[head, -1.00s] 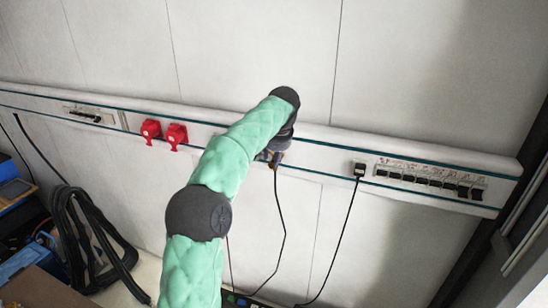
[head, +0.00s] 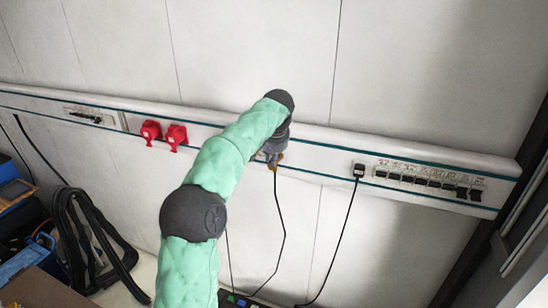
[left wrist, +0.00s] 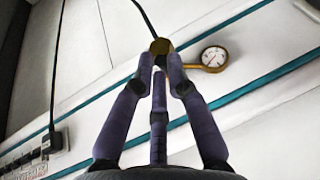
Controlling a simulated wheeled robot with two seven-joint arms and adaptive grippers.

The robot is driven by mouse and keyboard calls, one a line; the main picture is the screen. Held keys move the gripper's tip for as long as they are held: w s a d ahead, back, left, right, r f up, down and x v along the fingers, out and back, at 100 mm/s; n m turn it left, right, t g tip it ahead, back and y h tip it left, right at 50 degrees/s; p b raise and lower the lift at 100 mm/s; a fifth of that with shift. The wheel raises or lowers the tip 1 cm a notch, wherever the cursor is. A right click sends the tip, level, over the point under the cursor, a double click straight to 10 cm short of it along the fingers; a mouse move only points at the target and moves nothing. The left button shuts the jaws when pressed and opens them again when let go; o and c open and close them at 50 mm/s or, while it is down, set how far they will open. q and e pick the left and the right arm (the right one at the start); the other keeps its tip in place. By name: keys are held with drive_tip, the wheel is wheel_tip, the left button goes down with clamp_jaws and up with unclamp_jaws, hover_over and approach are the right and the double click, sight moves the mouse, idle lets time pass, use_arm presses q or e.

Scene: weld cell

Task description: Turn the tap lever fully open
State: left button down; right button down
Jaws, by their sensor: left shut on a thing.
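The brass tap (left wrist: 161,46) is on the white wall rail, and only a small piece of it shows beyond my fingertips. In the head view my left gripper (head: 275,156) is at the rail, mostly behind my own wrist. In the left wrist view the purple fingers of my left gripper (left wrist: 160,66) come together at the brass piece and are shut on the tap lever. The lever itself is largely hidden between the fingers, so its angle cannot be told. My right gripper is in neither view.
A round gauge (left wrist: 213,57) sits beside the tap. Red sockets (head: 176,137) are left of my wrist on the rail. A black plug (head: 359,170) and a row of switches (head: 428,180) are to the right. A coiled black hose (head: 92,240) hangs lower left.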

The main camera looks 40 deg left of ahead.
use_arm(q)
drive_tip(key=shift+s+a+f+m, duration=0.2)
drive_tip(key=shift+a+f+m, duration=0.05)
drive_tip(key=shift+m, duration=0.45)
drive_tip(key=c, duration=1.3)
unclamp_jaws()
drive_tip(key=shift+a, duration=0.2)
drive_tip(key=shift+r, duration=0.1)
drive_tip(key=v, duration=1.2)
drive_tip(key=shift+a, duration=0.15)
drive_tip(key=shift+s, duration=0.1)
